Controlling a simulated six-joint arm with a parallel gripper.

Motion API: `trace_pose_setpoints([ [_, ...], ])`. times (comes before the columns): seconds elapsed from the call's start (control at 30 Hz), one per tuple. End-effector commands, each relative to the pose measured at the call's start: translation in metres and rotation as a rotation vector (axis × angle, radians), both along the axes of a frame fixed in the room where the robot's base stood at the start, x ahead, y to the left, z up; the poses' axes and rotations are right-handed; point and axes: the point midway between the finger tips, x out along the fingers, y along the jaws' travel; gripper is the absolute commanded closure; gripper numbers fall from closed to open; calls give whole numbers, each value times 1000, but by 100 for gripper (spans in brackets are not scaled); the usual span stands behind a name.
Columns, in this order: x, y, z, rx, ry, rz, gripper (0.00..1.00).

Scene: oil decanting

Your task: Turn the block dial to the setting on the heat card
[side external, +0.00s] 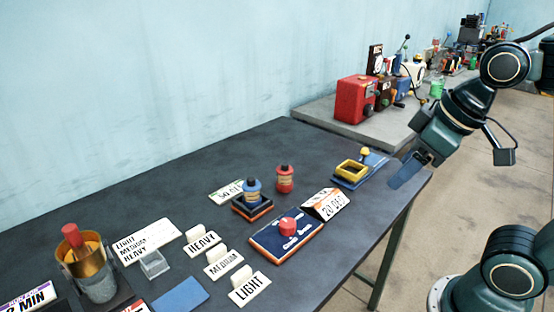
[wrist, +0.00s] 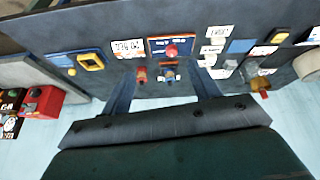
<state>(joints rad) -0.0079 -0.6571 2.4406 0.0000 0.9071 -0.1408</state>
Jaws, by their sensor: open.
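The block dial is a red knob (side external: 288,226) on a blue plate (side external: 268,238) with white markings, near the table's front edge; the knob also shows in the wrist view (wrist: 171,51). The knob's exact pointing is too small to tell. A tent-like white and orange card (side external: 326,205), seeming to read "20 DEG", stands just right of the plate; it also shows in the wrist view (wrist: 128,48). My gripper (side external: 407,172) is open and empty, above the table's right end, well apart from the dial. Its two fingers frame the bottles in the wrist view (wrist: 165,85).
A blue bottle (side external: 252,190) on a dark block and a red bottle (side external: 285,179) stand behind the dial. LIGHT, MEDIUM and HEAVY (side external: 203,243) signs stand left of it. A yellow-framed blue plate (side external: 351,171) lies right. A brass-topped container (side external: 90,268) stands far left.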

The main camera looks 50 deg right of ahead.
Motion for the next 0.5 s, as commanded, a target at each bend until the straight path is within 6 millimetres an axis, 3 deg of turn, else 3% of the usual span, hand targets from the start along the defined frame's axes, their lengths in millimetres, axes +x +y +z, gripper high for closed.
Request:
trace_pose_setpoints([
  [0.5, 91, 10, -4, -209, 166, 571, 39],
])
